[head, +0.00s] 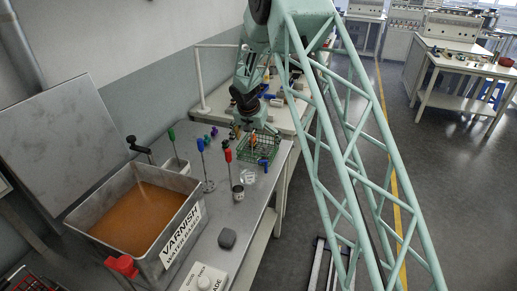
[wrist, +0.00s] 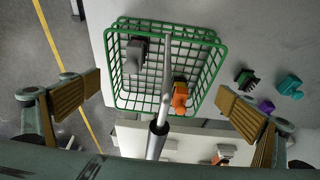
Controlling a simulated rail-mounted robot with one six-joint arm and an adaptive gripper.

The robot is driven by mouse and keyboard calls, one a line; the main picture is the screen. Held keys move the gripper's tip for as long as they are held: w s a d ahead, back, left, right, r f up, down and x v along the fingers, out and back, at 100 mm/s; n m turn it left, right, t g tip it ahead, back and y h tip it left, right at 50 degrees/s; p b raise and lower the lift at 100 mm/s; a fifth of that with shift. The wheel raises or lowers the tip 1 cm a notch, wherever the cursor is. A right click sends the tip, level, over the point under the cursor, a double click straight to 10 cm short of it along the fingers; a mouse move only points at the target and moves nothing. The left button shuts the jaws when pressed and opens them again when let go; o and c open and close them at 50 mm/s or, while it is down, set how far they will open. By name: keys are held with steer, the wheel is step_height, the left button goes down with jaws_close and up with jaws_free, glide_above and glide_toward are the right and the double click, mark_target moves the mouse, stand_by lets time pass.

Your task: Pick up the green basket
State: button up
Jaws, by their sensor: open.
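The green basket (head: 262,156) is a wire-mesh basket on the grey bench, below my gripper (head: 248,116) in the head view. In the wrist view the green basket (wrist: 211,76) lies between and beyond my open fingers. My gripper (wrist: 160,92) has its tan pads spread wide, one on each side, and nothing is clamped between them. The basket holds a grey connector (wrist: 134,58) and an orange connector (wrist: 180,96). A metal rod (wrist: 166,85) crosses in front of the basket; I cannot tell what it belongs to.
A varnish tank (head: 140,215), a red-topped rod (head: 228,157) and a small can (head: 238,193) stand nearby. A blue piece (head: 263,163) lies at the basket's front.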

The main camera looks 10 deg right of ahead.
steer(key=shift+x, duration=2.3)
steer(key=shift+c, duration=0.4)
steer(key=c, duration=0.5)
steer(key=shift+c, duration=0.6)
steer(key=shift+r, duration=0.1)
step_height(320, 180, up, 10)
steer(key=shift+p, duration=0.4)
